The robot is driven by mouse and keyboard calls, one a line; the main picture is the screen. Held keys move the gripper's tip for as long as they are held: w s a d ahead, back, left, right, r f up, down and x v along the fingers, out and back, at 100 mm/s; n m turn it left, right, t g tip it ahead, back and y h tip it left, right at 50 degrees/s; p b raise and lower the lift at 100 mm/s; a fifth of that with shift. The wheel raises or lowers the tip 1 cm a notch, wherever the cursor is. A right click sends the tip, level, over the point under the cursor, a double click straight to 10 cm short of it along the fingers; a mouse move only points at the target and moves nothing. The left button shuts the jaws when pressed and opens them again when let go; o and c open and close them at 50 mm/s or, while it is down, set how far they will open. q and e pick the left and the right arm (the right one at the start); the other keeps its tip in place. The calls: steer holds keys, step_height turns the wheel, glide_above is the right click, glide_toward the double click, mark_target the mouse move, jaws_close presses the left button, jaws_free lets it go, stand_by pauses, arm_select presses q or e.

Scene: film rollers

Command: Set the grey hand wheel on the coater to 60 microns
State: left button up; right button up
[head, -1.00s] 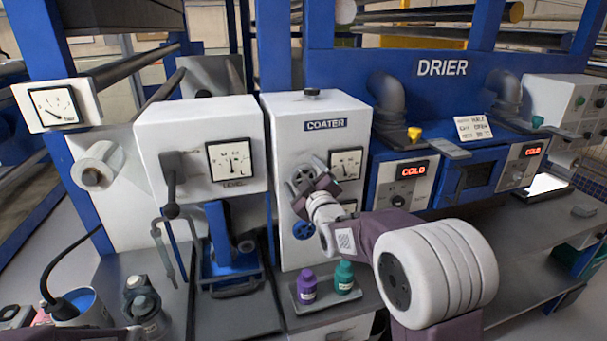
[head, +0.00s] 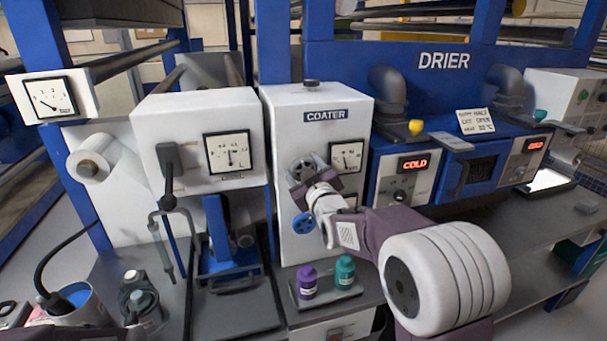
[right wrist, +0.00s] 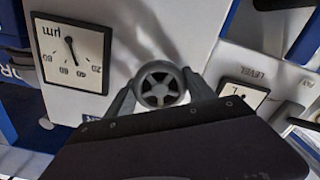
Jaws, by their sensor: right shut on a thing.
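The coater (head: 285,110) is a white cabinet with a grey hand wheel (right wrist: 158,86) on its front. My right gripper (head: 300,178) is at this wheel, and the right wrist view shows the wheel's spoked face between its two fingers. The fingers are shut on its rim. In that view a square µm gauge (right wrist: 70,55) appears upside down, its needle near the 40 region, between the 20 and 60 marks. The same gauge shows right of the wheel in the head view (head: 346,157), too small to read exactly.
A blue hand wheel (head: 304,224) sits below my right gripper. A tray (head: 325,300) with a purple bottle (head: 306,281) and a teal bottle (head: 345,272) stands in front of the coater. A level gauge (head: 228,151) and black lever (head: 168,175) are to the left.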

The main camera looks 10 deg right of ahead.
steer(key=m+b, duration=0.2)
steer(key=m, duration=0.2)
steer(key=shift+f+m+b, duration=0.15)
steer(key=shift+m+b, duration=0.15)
steer(key=shift+b, duration=0.1)
steer(key=m+b, duration=0.2)
steer(key=m, duration=0.2)
steer(key=shift+m, duration=0.3)
steer(key=o, duration=1.4)
steer(key=shift+c, duration=0.2)
steer(key=shift+s+d+r, duration=0.1)
steer(key=shift+r, duration=0.1)
